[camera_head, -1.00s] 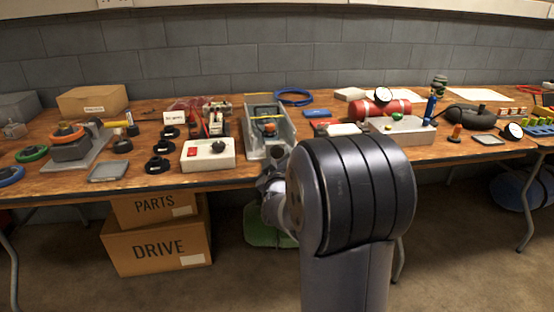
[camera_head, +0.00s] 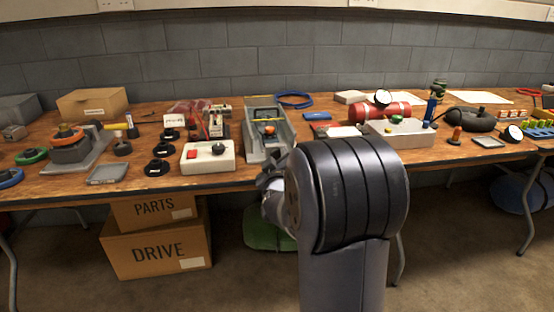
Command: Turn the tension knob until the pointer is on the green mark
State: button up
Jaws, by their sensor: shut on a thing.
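A grey metal channel (camera_head: 252,140) with an orange piece (camera_head: 268,130) inside and a yellow strip lies at the middle of the bench. My gripper (camera_head: 272,179) is at the near end of this channel, by the bench's front edge, and only a little of it shows beside my big dark arm joint. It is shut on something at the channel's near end. The fingertips and what they hold are hidden; the place fits the tension knob. No pointer or green mark can be made out there.
A white box (camera_head: 192,166) with a red switch and black knob stands left of the channel. Right are a white box (camera_head: 420,140) with coloured buttons and a red cylinder (camera_head: 372,112). Cardboard boxes (camera_head: 150,250) stand under the bench. My arm covers the centre.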

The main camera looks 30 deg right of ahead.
jog(key=shift+m, duration=0.4)
jog(key=shift+c, duration=0.4)
